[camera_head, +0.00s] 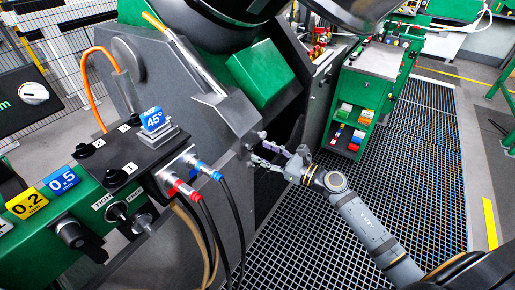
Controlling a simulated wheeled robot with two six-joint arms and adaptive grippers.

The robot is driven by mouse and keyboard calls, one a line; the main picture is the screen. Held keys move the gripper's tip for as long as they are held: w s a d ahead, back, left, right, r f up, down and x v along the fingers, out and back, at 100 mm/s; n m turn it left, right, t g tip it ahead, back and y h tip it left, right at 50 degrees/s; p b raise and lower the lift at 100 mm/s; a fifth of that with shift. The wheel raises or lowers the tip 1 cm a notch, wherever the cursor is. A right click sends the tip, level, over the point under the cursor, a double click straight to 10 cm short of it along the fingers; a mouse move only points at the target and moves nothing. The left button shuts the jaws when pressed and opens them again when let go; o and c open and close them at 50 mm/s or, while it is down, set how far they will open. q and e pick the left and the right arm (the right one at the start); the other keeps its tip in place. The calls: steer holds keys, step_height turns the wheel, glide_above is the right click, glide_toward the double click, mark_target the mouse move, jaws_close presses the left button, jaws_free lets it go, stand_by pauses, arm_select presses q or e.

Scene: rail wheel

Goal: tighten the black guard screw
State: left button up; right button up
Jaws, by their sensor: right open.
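My right gripper (260,153) is open, at the right edge of the grey machine panel (232,112). Its fingers point left toward that edge, where small fittings show. I cannot tell whether the fingers touch anything. I cannot pick out the black guard screw for certain; the parts by the fingertips are too small to read. Black knobs sit on the control box at the left, one by a label "1" (115,177) and one by another label (85,150). My left gripper is not in view.
The control box carries a blue 45° block (153,120) and red and blue hose fittings (180,188) with hanging hoses. A green shelf cart (350,125) stands behind my right arm. Dark grating (400,185) covers the open floor at the right.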

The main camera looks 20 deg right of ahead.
mark_target(253, 148)
steer(key=shift+x, duration=1.55)
steer(key=shift+s, duration=0.1)
jaws_close()
